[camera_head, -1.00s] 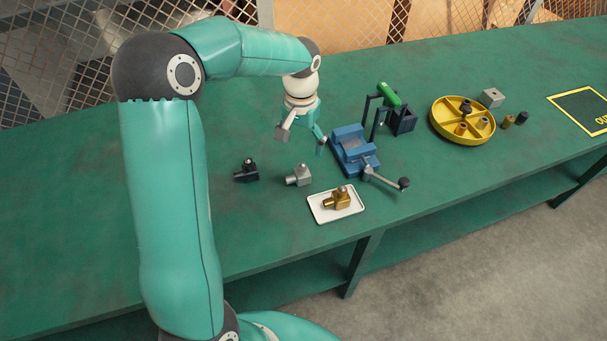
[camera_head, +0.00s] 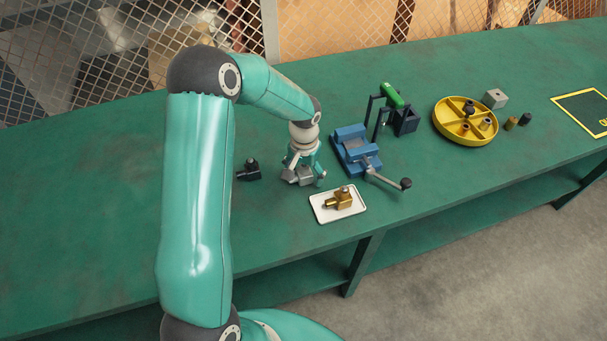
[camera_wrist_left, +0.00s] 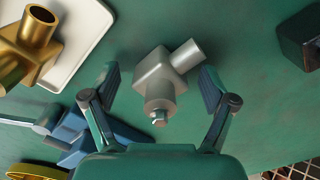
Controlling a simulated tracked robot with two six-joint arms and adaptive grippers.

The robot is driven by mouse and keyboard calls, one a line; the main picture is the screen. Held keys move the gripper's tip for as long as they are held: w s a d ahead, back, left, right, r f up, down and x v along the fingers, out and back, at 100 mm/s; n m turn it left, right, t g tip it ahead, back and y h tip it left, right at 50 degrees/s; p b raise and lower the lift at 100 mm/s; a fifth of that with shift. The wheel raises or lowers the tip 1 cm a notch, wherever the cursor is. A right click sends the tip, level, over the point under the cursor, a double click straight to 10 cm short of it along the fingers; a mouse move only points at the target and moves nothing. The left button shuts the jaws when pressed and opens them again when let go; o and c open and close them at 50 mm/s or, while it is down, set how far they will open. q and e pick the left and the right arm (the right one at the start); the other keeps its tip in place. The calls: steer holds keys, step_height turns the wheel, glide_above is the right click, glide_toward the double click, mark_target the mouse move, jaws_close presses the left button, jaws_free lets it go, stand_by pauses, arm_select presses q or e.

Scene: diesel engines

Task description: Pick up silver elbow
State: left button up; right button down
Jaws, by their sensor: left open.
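The silver elbow (camera_head: 298,177) lies on the green bench, partly covered by my left gripper in the head view. My left gripper (camera_head: 304,180) is open and low over it. In the left wrist view the silver elbow (camera_wrist_left: 162,80) shows between the two spread fingers of the left gripper (camera_wrist_left: 160,88), with a gap visible on each side. One tube of the elbow points to the upper right, the other toward the gripper's palm. My right gripper is not in view.
A white tray (camera_head: 321,214) with a brass elbow (camera_head: 341,199) lies just right of the gripper. A black elbow (camera_head: 250,170) lies to the left. A blue vise (camera_head: 354,152) with a long handle stands to the right, near a yellow divided dish (camera_head: 440,126). The bench's left part is clear.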

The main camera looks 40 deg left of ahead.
arm_select(q)
steer(key=c, duration=1.5)
steer(key=shift+r, duration=0.15)
